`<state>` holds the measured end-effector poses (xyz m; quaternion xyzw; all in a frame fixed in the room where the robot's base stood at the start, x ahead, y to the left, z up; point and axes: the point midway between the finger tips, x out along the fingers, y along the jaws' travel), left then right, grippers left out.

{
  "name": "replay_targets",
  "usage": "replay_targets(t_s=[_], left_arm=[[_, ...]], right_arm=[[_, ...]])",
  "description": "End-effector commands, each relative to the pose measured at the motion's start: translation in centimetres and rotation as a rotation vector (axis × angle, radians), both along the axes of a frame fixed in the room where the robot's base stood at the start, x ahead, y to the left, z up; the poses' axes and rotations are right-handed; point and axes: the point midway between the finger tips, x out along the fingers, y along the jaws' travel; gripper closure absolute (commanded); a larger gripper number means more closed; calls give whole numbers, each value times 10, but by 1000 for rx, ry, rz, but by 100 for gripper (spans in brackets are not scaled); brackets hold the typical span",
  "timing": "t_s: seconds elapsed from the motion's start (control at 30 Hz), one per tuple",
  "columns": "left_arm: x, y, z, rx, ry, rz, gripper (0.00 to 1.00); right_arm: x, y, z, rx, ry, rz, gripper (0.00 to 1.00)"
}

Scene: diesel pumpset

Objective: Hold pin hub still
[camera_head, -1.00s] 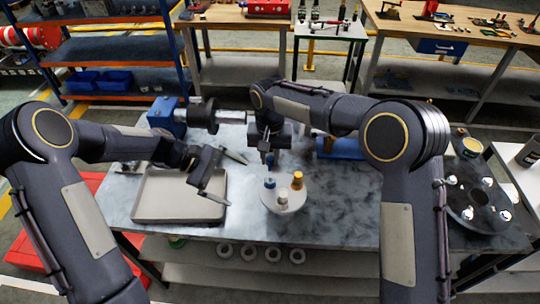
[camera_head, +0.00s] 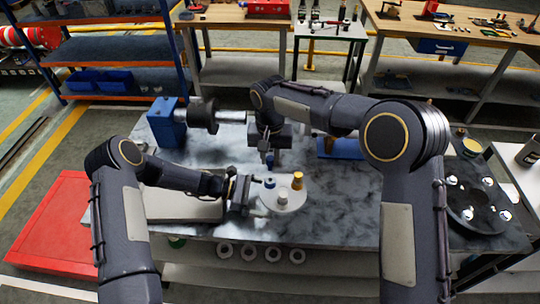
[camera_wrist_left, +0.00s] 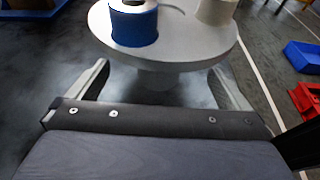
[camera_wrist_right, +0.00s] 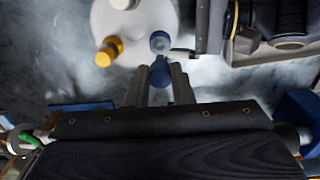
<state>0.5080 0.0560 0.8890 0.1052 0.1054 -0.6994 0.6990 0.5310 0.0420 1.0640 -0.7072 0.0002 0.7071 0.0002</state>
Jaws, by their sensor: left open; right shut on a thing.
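The pin hub (camera_head: 270,200) is a pale round disc on a central stem, standing on the workbench. It bears a blue-ringed piece (camera_head: 270,183), a yellow piece (camera_head: 297,181) and a white piece (camera_head: 283,197). My left gripper (camera_head: 246,190) is open at the hub's left side. In the left wrist view its fingers lie on either side of the stem, below the disc (camera_wrist_left: 190,46), with gaps showing. My right gripper (camera_head: 268,158) points down behind the hub, shut on a blue pin (camera_wrist_right: 160,72) near the blue-ringed piece (camera_wrist_right: 160,41).
A blue-based machine (camera_head: 167,122) stands at the back left. A blue block (camera_head: 345,148) lies behind my right arm.

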Motion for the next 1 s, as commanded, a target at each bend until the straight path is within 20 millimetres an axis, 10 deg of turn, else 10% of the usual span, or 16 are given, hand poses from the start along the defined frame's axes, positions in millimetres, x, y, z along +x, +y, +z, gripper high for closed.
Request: replay_targets(t_s=[0.77,1.0], left_arm=[[0,-45,-14,1,0,0,0],[0,-45,-14,1,0,0,30]], right_arm=[[0,0,0,0,0,0,100],[0,0,0,0,0,0,100]])
